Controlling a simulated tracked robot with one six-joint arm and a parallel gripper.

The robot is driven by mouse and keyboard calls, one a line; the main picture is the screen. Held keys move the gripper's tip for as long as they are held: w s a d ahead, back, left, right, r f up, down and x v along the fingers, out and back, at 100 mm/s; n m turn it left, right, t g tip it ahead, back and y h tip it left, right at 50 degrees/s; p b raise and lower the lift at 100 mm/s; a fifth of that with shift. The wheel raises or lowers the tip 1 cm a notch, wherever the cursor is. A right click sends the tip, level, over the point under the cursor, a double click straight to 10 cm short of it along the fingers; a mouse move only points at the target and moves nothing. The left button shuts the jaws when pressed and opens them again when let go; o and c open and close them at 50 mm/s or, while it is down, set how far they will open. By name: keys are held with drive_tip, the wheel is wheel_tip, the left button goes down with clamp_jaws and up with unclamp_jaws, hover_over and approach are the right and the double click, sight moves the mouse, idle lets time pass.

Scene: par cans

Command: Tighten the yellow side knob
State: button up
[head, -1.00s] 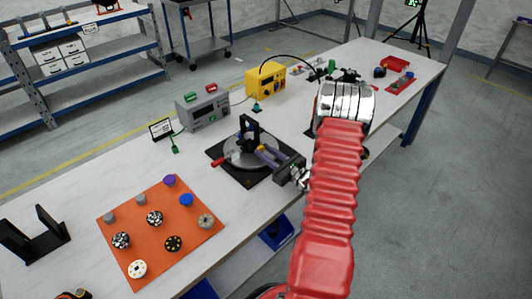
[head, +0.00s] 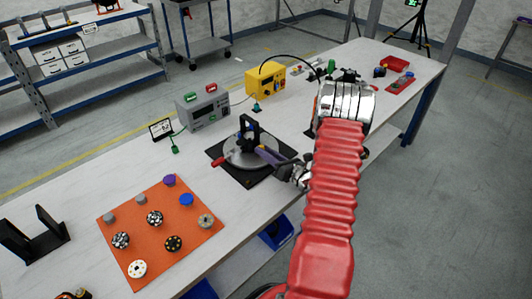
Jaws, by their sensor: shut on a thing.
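A round silver lamp part (head: 238,158) with an upright black bracket (head: 250,124) sits on a black square mat (head: 228,172) in the middle of the bench. A red handle (head: 218,163) sticks out at its left. My gripper (head: 266,153) reaches in from the right, with its purplish fingers at the right side of the lamp part by the bracket's foot. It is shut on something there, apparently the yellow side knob. The knob itself is hidden by the fingers, so I cannot see how tight it is.
An orange mat (head: 140,222) with several small knobs and discs lies to the left. A grey meter box (head: 205,112) and a yellow box (head: 266,80) stand behind. A black stand (head: 33,238) is at the front left. The bench's front edge runs beneath my arm.

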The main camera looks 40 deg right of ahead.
idle(0.3)
drive_tip(key=o, duration=1.1)
drive_tip(key=shift+f, duration=0.1)
drive_tip(key=n, duration=0.6)
drive_tip(key=s, duration=1.3)
drive_tip(key=shift+s+d, duration=0.15)
drive_tip(key=shift+s, duration=0.25)
drive_tip(key=shift+c, duration=0.5)
